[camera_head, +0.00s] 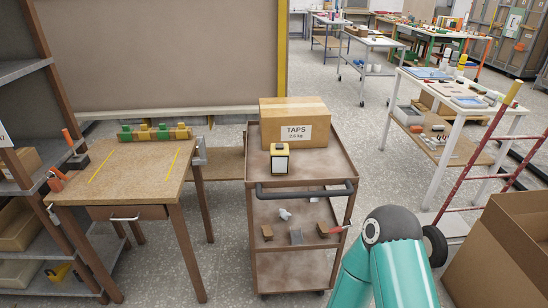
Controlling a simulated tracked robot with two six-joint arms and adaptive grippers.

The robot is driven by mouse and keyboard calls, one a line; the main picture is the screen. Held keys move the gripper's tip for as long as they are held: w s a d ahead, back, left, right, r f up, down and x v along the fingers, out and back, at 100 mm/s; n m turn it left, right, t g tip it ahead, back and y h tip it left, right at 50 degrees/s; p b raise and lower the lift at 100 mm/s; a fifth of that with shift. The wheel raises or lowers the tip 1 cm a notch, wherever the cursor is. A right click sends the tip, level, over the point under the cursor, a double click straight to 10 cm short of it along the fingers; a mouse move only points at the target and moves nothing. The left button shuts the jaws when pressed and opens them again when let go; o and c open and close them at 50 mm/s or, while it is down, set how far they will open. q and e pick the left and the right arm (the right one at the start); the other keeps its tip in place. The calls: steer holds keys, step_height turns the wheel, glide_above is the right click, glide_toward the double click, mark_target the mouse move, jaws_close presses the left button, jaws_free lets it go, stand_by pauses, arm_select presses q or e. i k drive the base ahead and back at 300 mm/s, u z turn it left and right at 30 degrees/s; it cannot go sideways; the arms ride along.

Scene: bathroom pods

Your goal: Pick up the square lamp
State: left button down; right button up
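The square lamp (279,159) appears as a small yellow and black block with a pale square face. It stands upright on the top tray of the brown cart (330,172), in front of a cardboard box (296,118) labelled "TAPS". The cart's dark handle is just in front of it. Nothing is touching the lamp from my side. A teal arm link of mine rises at the bottom right, short of the cart. Neither of my grippers shows in this view.
A wooden workbench (135,180) stands left of the cart, with tools at its left edge. The cart's lower shelf (275,212) holds several small items. A white trolley (462,110) and a red ladder (480,158) stand to the right, with an open cardboard box (510,240) lower right.

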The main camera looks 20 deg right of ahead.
mark_target(279, 159)
steer(key=i, duration=0.9)
